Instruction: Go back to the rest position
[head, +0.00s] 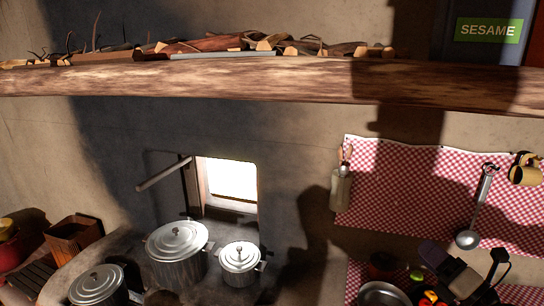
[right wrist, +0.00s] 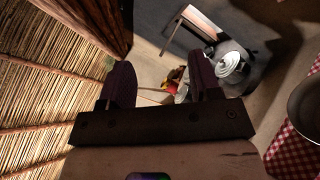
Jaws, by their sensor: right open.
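My right gripper (head: 458,264) is low at the right in the head view, in front of the lower checked cloth and near several small things. In the right wrist view its two dark fingers (right wrist: 161,72) stand well apart, with nothing between them. The hearth and its pots lie beyond the fingers there. My left gripper is in neither view.
A thick wooden shelf (head: 250,82) with firewood spans the wall. Lidded pots (head: 178,241) stand on the hearth by a small window. A ladle (head: 476,210) and a mug (head: 525,169) hang at the right. A metal bowl (head: 384,294) is below.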

